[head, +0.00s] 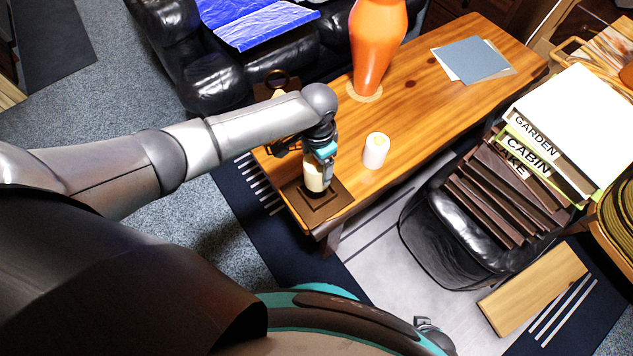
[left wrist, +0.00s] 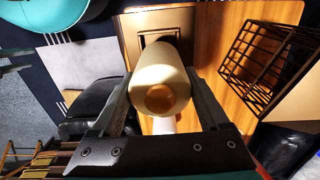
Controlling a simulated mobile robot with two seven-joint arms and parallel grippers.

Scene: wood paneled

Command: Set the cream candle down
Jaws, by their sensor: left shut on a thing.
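The cream candle (head: 314,177) is held upright between the fingers of my left gripper (head: 321,158). It is over a dark brown square tray (head: 334,206) at the near end of the wooden table (head: 410,108). I cannot tell whether its base touches the tray. In the left wrist view the candle (left wrist: 160,75) fills the space between both fingers, and the tray (left wrist: 180,22) shows behind it.
A white candle (head: 376,150) stands to the right of my left gripper. A tall orange vase (head: 375,45) and grey-blue papers (head: 472,59) are farther back. A dark wire basket (left wrist: 268,62) shows in the left wrist view. A black chair holding brown slats (head: 500,195) is at right.

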